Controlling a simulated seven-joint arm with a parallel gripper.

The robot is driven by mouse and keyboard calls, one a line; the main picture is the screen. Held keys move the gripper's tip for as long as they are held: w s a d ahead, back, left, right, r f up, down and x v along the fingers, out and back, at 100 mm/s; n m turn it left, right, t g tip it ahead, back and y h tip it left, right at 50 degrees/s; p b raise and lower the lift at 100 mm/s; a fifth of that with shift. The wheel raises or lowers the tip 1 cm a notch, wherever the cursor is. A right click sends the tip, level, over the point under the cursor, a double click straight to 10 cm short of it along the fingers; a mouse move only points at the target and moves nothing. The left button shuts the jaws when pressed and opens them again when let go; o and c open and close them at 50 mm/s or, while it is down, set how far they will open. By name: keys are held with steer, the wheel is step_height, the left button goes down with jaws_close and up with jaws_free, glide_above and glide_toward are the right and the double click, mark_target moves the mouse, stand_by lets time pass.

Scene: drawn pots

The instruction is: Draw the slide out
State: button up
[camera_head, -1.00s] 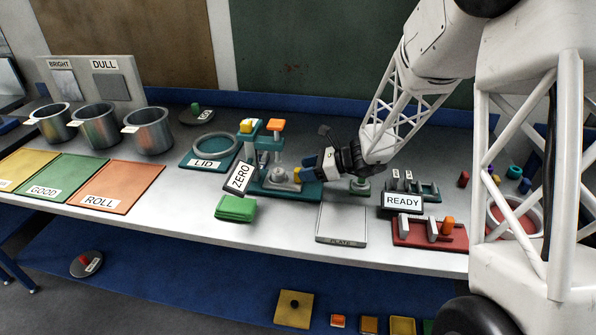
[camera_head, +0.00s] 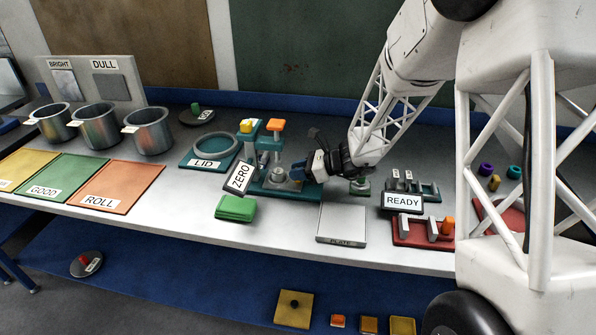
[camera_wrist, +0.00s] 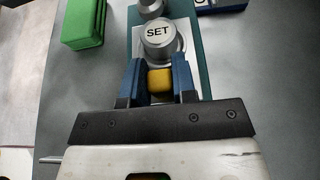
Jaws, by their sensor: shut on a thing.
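The teal gauge stand (camera_head: 258,187) is on the bench, with a teal base, a post and an orange-topped plunger. In the wrist view a silver round piece marked SET (camera_wrist: 158,38) sits on a slide plate on the teal base (camera_wrist: 197,55). A yellow block (camera_wrist: 160,82), which looks like the slide's handle, is right in front of it. My gripper (camera_wrist: 159,72) has its two blue fingers on either side of the yellow block and is shut on it. In the head view my gripper (camera_head: 301,174) is at the stand's right end and hides the yellow block.
A ZERO sign (camera_head: 240,177) and a green block (camera_head: 235,208) stand at the stand's front left. A grey plate (camera_head: 342,223), a READY sign (camera_head: 403,202) and a red rack (camera_head: 418,243) are to the right. The LID tray (camera_head: 190,151) is to the left.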

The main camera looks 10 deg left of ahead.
steer(key=shift+d, duration=0.1)
jaws_close()
steer(key=shift+d, duration=2.15)
steer(key=o, duration=0.9)
jaws_free()
steer(key=shift+r, duration=0.1)
steer(key=shift+r, duration=1.65)
steer(key=s+d, duration=0.2)
steer(key=s, duration=0.3)
steer(key=s+d+r, duration=0.1)
steer(key=s+d, duration=0.1)
steer(key=s, duration=0.3)
steer(key=s+d, duration=0.1)
steer(key=s, duration=0.4)
steer(key=shift+d+r, duration=0.3)
steer(key=shift+d, duration=0.1)
